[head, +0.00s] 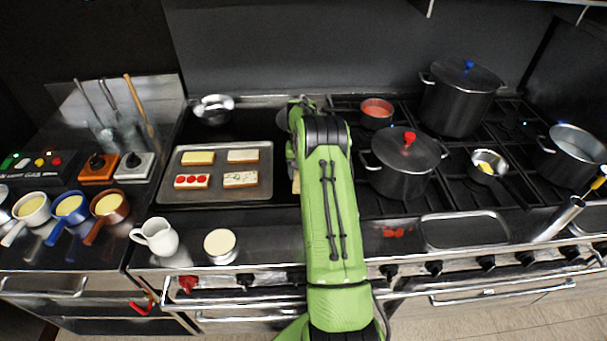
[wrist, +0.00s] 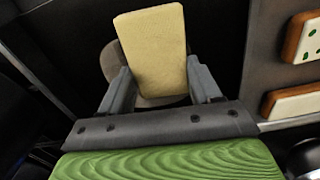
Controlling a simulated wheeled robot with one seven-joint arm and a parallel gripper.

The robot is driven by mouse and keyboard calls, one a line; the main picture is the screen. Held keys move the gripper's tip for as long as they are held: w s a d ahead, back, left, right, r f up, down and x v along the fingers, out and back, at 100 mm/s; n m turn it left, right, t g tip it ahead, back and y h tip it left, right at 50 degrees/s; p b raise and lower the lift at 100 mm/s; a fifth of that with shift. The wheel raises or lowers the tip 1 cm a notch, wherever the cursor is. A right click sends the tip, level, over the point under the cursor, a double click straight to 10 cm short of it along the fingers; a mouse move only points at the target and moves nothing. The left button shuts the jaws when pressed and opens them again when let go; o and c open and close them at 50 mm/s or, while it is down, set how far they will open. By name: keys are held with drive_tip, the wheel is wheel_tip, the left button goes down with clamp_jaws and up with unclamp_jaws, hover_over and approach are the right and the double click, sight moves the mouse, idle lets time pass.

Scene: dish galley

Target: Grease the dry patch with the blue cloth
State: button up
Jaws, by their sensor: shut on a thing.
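In the wrist view my gripper (wrist: 162,84) is shut on a pale yellow slab (wrist: 150,40), which stands up between the two grey fingers. A rounded grey-brown thing (wrist: 112,62) shows behind the slab, mostly hidden. In the head view my green arm reaches over the cooktop and hides most of the gripper. I make out no blue cloth and no clear dry patch in either view.
A tray (head: 216,199) with several topped slices lies left of my arm. A black pot with a red knob (head: 402,170) stands close on the right. A white jug (head: 156,237) and a cream-topped round tin (head: 220,247) stand at the front left.

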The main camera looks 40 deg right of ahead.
drive_tip(key=shift+w+d+p, duration=1.1)
drive_tip(key=shift+w+d, duration=0.4)
drive_tip(key=shift+w, duration=0.3)
drive_tip(key=shift+r+p, duration=1.85)
drive_tip(key=shift+r, duration=1.2)
wheel_tip(320, 180, up, 3)
drive_tip(key=shift+r+p, duration=0.1)
drive_tip(key=shift+p, duration=1.15)
drive_tip(key=shift+f, duration=0.2)
